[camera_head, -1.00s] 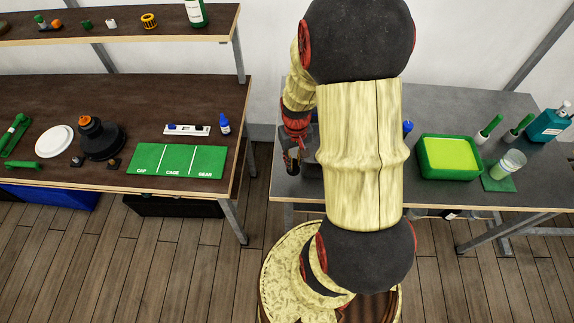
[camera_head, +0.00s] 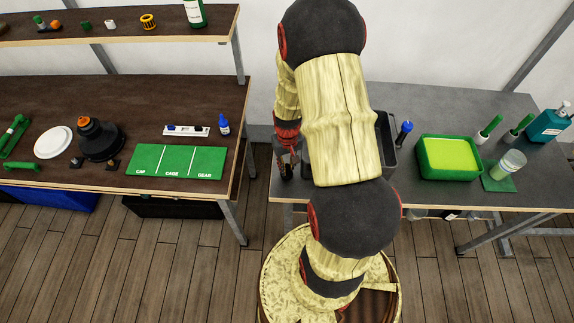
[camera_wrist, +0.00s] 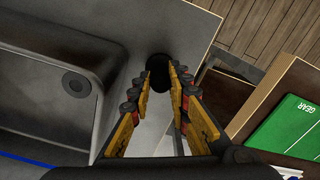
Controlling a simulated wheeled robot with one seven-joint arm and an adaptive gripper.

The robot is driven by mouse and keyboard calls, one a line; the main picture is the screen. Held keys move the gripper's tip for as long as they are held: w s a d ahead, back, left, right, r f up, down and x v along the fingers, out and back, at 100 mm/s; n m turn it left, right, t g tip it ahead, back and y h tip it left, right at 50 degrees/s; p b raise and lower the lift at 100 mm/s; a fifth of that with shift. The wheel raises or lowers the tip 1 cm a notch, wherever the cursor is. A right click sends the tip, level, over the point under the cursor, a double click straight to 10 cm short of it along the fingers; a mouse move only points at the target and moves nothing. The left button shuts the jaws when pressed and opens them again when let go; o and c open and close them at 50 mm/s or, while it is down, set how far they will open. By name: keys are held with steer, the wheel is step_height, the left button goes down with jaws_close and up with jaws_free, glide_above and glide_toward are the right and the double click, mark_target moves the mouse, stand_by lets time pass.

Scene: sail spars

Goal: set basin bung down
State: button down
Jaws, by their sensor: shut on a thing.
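The basin bung (camera_wrist: 159,66) is a black round piece between the fingertips of my gripper (camera_wrist: 160,78) in the wrist view. My gripper is shut on it, over the grey bench top near its edge. The dark grey basin (camera_wrist: 112,52) lies to the left of the gripper in the wrist view, with a round dark drain (camera_wrist: 76,83) in its floor. In the head view my gripper (camera_head: 287,168) is at the left end of the grey bench; the bung cannot be made out there. My arm hides most of the basin (camera_head: 390,140).
The grey bench (camera_head: 440,195) also carries a blue-capped item (camera_head: 404,133), a green tub (camera_head: 448,158), a glass (camera_head: 511,164) and a teal bottle (camera_head: 550,124). A brown bench (camera_head: 60,105) with a green mat (camera_head: 177,162) stands left, across a floor gap.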

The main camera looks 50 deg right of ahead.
mark_target(287, 165)
steer(key=shift+f, duration=0.15)
steer(key=c, duration=1.7)
jaws_free()
steer(key=w+a+r+n+t, duration=0.1)
steer(key=a+r, duration=0.2)
steer(key=r, duration=0.7)
steer(key=w+a+r, duration=0.1)
steer(key=a+r, duration=0.1)
steer(key=r, duration=0.9)
steer(key=s+a+r+n+t, duration=0.1)
steer(key=s+a+r, duration=0.2)
steer(key=a+r, duration=0.2)
steer(key=s+a+r+n+t, duration=0.2)
steer(key=s+a+r, duration=0.1)
steer(key=a+r, duration=0.3)
steer(key=s+a+r+n+t, duration=0.1)
steer(key=s+a+r, duration=0.2)
steer(key=a+r, duration=0.3)
steer(key=shift+s+a+r+t+p, duration=0.25)
steer(key=shift+s+a+t+p, duration=0.05)
steer(key=shift+a+p, duration=0.1)
